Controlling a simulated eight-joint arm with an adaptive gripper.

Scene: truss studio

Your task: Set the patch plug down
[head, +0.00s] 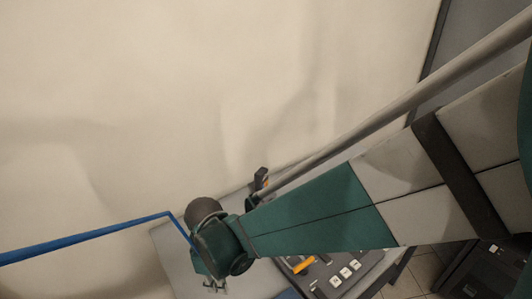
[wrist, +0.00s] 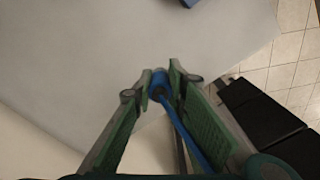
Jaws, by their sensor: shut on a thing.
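The patch plug (wrist: 158,84) is a small blue piece between the fingertips of my gripper (wrist: 159,77) in the wrist view. My gripper is shut on it, over the pale grey tabletop (wrist: 80,45). A blue cable (wrist: 186,132) runs from the plug back between the fingers. In the head view my gripper (head: 215,286) is over the tabletop (head: 180,266), and my wrist hides the plug. A blue cable (head: 90,234) runs from the left edge to my wrist. The gap between plug and tabletop cannot be told.
A dark console (head: 335,272) with white buttons and an orange part stands on the table right of my gripper. Dark boxes (wrist: 262,115) stand beyond the table edge, over tiled floor. The tabletop ahead is clear.

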